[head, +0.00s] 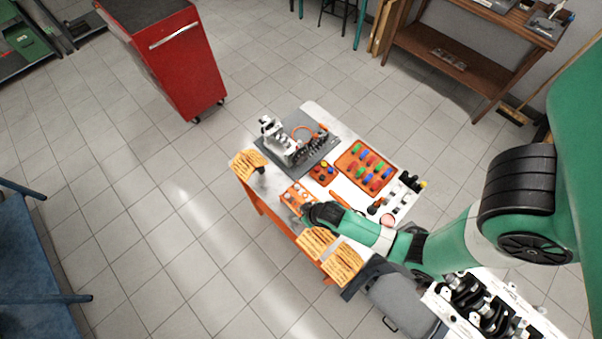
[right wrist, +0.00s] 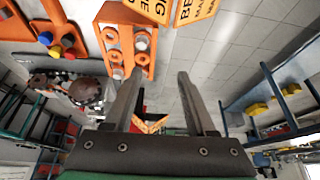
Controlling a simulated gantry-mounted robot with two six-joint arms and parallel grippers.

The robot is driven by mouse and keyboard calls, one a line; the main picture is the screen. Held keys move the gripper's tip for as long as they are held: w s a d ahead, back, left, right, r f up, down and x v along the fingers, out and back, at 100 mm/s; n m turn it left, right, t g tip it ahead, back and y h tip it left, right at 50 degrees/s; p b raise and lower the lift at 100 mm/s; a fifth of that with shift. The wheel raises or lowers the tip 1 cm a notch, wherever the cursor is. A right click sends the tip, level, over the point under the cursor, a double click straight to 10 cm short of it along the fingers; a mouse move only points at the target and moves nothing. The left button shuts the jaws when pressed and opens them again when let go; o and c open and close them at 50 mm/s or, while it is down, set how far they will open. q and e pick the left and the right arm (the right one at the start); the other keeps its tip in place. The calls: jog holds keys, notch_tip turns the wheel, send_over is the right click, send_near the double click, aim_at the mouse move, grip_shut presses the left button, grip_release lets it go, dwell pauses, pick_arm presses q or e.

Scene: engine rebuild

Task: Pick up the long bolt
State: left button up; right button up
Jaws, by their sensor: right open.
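I cannot single out the long bolt in either view. An orange holder (head: 292,194) sits near the front edge of the white worktable (head: 315,112), and it also shows in the right wrist view (right wrist: 127,18). Several round pale metal pieces (right wrist: 141,44) stand in its holes; their length is hidden. My right gripper (head: 297,212) is at the holder's near side in the head view, its fingers small and dark there. In the right wrist view the two fingers (right wrist: 160,76) are wide apart with nothing between them. My left gripper is not in view.
An engine part (head: 285,145) stands on a grey mat at the table's back. An orange tray with coloured pieces (head: 365,168) and a smaller orange tray (head: 322,173) lie beside it. Orange lettered signs (head: 330,255) are at the front edge. A red cabinet (head: 180,60) stands beyond clear floor.

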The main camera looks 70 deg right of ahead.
pick_arm(q)
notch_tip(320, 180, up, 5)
jog(key=p, duration=0.3)
pick_arm(e)
jog(key=s+r+g, duration=0.1)
jog(key=s+r, duration=0.3)
jog(key=b+x, duration=0.6)
jog(key=x, duration=0.1)
jog(key=d+b+x, duration=0.1)
jog(key=b+x, duration=0.2)
jog(key=x, duration=0.1)
jog(key=shift+d+f, duration=0.1)
jog(key=shift+w+f, duration=0.15)
jog(key=shift+f, duration=0.2)
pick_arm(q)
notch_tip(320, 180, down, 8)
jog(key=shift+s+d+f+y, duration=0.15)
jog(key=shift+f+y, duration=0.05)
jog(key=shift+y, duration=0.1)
pick_arm(e)
jog(key=shift+c, duration=0.3)
grip_shut()
